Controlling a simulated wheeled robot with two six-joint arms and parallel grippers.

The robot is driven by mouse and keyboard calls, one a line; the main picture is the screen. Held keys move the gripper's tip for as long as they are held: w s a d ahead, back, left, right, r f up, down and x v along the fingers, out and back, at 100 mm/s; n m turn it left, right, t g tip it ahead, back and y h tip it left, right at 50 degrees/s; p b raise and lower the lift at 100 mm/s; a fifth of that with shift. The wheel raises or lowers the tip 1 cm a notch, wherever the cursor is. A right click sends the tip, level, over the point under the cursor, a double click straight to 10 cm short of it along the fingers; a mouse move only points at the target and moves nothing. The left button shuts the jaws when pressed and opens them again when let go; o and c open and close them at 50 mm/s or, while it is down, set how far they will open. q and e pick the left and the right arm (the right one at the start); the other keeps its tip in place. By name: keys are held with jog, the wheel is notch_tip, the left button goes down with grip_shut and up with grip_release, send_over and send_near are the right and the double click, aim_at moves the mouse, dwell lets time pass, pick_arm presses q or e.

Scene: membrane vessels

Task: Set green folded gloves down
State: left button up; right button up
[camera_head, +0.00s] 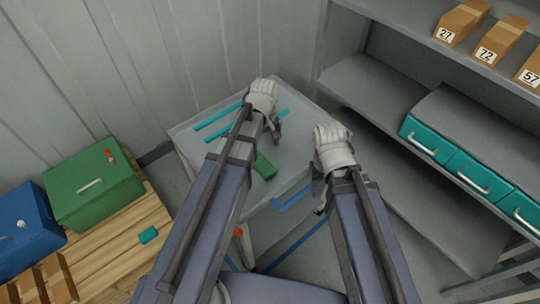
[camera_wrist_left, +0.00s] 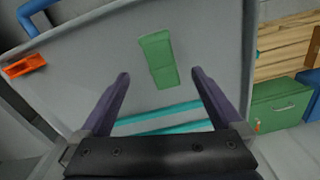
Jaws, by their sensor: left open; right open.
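The green folded gloves (camera_head: 264,166) lie on the grey tabletop (camera_head: 215,150), between my two arms in the head view. In the left wrist view the gloves (camera_wrist_left: 158,58) lie flat, just past the fingertips of my left gripper (camera_wrist_left: 162,75). My left gripper is open with nothing between its fingers; in the head view it (camera_head: 277,125) is above the table, farther back than the gloves. My right gripper (camera_head: 320,197) is near the table's right edge, partly hidden by my own wrist; it is open and I see nothing held in it.
Two teal strips (camera_head: 218,115) lie at the table's back. A blue handle (camera_head: 290,198) and an orange clip (camera_wrist_left: 25,65) are at its edge. Left are a pallet (camera_head: 110,240), green box (camera_head: 90,190) and blue box (camera_head: 25,225). Right is shelving (camera_head: 375,85) with teal drawers (camera_head: 480,175).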

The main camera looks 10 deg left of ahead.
pick_arm(q)
jog(key=s+d+m+y, duration=0.1)
jog(key=s+d+m, duration=0.7)
jog(key=s+m, duration=0.4)
jog(key=shift+s+d, duration=0.15)
jog(key=shift+s, duration=0.1)
jog(key=shift+r, duration=0.1)
jog(key=shift+c, duration=0.3)
